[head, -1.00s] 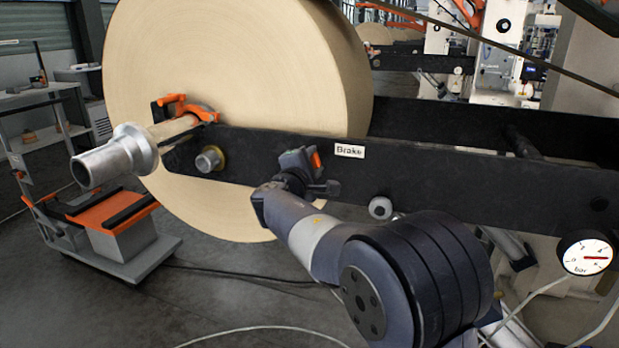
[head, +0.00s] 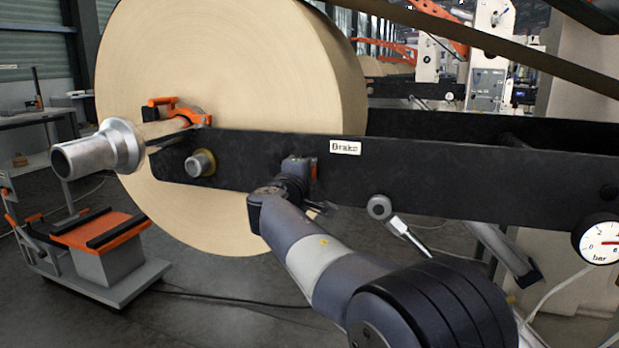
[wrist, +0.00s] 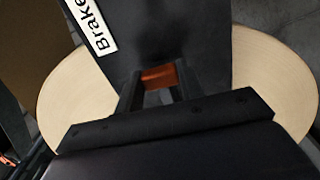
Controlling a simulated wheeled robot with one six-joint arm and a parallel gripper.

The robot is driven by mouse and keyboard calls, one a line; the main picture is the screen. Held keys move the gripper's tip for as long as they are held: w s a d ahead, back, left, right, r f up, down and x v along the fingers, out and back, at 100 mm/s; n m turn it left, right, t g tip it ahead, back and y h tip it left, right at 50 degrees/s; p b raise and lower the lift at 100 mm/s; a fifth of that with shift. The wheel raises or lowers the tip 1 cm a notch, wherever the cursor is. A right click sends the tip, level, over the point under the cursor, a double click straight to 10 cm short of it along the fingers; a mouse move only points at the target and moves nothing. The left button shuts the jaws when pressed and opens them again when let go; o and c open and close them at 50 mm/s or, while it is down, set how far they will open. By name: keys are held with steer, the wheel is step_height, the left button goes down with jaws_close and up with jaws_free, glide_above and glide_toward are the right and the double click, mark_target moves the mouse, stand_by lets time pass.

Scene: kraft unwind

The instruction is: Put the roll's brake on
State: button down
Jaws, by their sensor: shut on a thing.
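The large kraft roll (head: 230,90) hangs on its shaft behind the black arm of the stand (head: 455,178); it also shows in the wrist view (wrist: 265,85). A white "Brake" label (head: 346,147) is on that arm, and in the wrist view (wrist: 92,25) it is at upper left. My gripper (head: 303,170) is at the arm's face, just below left of the label. In the wrist view my gripper (wrist: 157,88) is shut on a small orange-red brake piece (wrist: 158,76). The rest of the piece is hidden.
A round knob with a light handle (head: 404,231) sits right of my gripper. A pressure gauge (head: 602,240) is at far right. The shaft end (head: 95,150) juts out left, near an orange clamp (head: 178,110). A trolley (head: 105,260) stands lower left.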

steer(key=shift+f, duration=0.2)
steer(key=c, duration=0.9)
jaws_free()
steer(key=shift+r, duration=0.1)
steer(key=v, duration=1)
steer(key=shift+s+a+p, duration=0.1)
steer(key=shift+s+p, duration=0.25)
steer(key=shift+s, duration=0.05)
